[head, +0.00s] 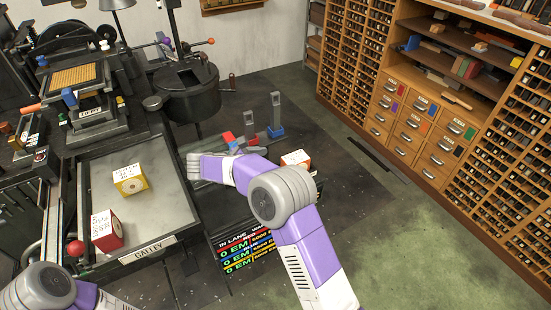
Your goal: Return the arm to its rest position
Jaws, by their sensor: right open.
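My right arm comes in from the bottom centre, bends at a grey elbow joint, and its purple and white forearm reaches left over the dark bench. Of my left arm only a grey joint and a purple link show at the bottom left corner; the left gripper is out of view.
A galley tray (163,207) holds a yellow box (130,179) and a red box (107,230). A white and orange box (296,158) stands behind my right elbow. Colored lane labels (240,252) are below. A wooden type cabinet (412,122) lines the right; green floor (420,245) is clear.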

